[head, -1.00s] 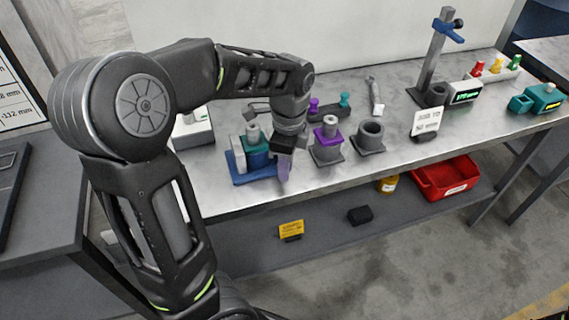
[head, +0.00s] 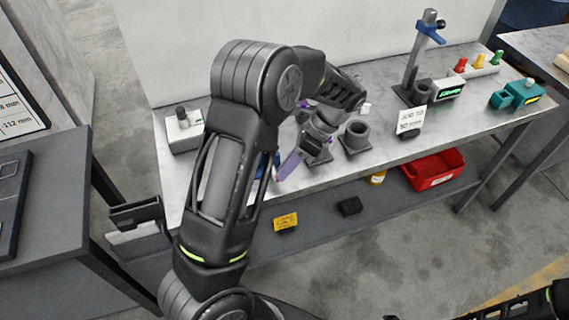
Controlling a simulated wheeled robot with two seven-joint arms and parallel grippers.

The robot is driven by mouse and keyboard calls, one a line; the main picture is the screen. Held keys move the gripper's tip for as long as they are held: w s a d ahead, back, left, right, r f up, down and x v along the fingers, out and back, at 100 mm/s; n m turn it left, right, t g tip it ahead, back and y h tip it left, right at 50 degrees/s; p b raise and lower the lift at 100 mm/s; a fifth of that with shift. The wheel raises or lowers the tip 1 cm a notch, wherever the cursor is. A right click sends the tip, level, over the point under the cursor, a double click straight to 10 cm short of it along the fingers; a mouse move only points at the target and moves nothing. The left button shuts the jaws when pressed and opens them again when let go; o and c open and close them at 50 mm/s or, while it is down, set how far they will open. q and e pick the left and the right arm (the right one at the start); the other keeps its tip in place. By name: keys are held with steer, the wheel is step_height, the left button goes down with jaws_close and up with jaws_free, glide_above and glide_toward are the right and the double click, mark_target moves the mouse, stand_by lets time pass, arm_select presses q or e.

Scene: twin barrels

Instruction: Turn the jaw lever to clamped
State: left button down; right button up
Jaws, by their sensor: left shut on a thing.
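My left gripper (head: 302,148) reaches down and to the left over the workbench, its wrist above and to the right. A pale purple bar (head: 289,166), which I take to be the jaw lever, lies in line with the fingers, slanting down to the left towards the bench's front edge. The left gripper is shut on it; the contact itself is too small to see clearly. The blue base (head: 277,160) of the fixture shows only as a sliver, and my left arm hides the rest. My right gripper is out of view; only part of that arm shows at bottom right.
On the bench (head: 384,155), a grey socket (head: 355,137) stands right of the gripper, then a white sign (head: 411,119) and a post stand (head: 418,60). A white box (head: 184,131) stands at the left. A red bin (head: 434,171) is on the lower shelf.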

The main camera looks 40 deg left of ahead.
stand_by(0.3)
arm_select(q)
steer(key=c, duration=1.4)
jaws_free()
steer(key=shift+o, duration=0.2)
